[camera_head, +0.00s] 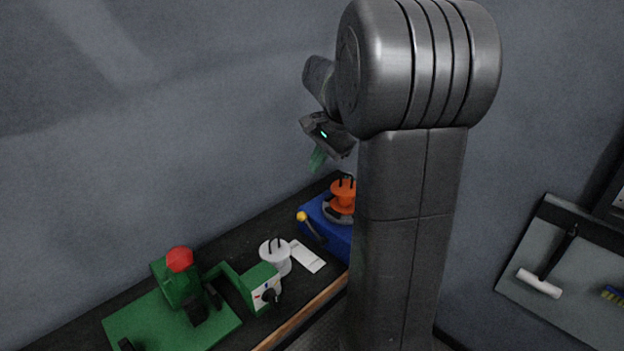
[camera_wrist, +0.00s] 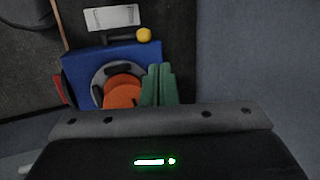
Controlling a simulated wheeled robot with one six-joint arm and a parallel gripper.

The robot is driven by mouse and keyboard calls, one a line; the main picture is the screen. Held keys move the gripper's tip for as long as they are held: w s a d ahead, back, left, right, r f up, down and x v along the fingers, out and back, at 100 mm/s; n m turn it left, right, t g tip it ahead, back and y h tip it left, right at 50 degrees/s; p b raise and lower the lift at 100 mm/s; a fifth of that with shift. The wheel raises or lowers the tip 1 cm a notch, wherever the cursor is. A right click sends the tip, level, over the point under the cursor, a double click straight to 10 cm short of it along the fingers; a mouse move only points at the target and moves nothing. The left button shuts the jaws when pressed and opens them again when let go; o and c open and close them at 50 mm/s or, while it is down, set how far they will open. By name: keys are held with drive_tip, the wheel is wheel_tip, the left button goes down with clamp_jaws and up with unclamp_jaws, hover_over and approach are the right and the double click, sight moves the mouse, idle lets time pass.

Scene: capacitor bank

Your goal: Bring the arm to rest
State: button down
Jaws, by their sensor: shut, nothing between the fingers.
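My gripper (camera_head: 317,158) is in the air above the far end of the dark bench, with green fingers pointing down. It also shows in the wrist view (camera_wrist: 158,84), where the two green fingers are together with nothing between them. Behind them in that view is a blue box (camera_wrist: 84,62) with an orange part (camera_wrist: 121,93) in a grey ring. The fingers cover part of the ring's right side. In the head view my arm hides part of the blue box (camera_head: 318,226) and the orange part (camera_head: 343,195).
A green base (camera_head: 150,325) with a red knob (camera_head: 179,259) is on the bench at lower left. A white cylinder (camera_head: 275,256) and a white plate (camera_head: 308,257) lie between it and the blue box. A grey board (camera_head: 560,310) with a white-headed hammer (camera_head: 540,284) is at right.

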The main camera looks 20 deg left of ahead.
sight(302, 211)
drive_tip(key=shift+d+r, duration=0.1)
drive_tip(key=shift+r, duration=0.35)
drive_tip(key=shift+f, duration=0.1)
drive_tip(key=x, duration=0.4)
drive_tip(key=d+x, duration=0.1)
drive_tip(key=x, duration=0.7)
drive_tip(key=shift+s+d+f+b, duration=0.25)
drive_tip(key=shift+s+f+b, duration=0.15)
drive_tip(key=shift+f, duration=0.15)
drive_tip(key=shift+a+f+b, duration=0.1)
drive_tip(key=shift+f+b, duration=0.45)
drive_tip(key=shift+f, duration=0.2)
drive_tip(key=shift+s+d+r, duration=0.15)
drive_tip(key=shift+d, duration=0.05)
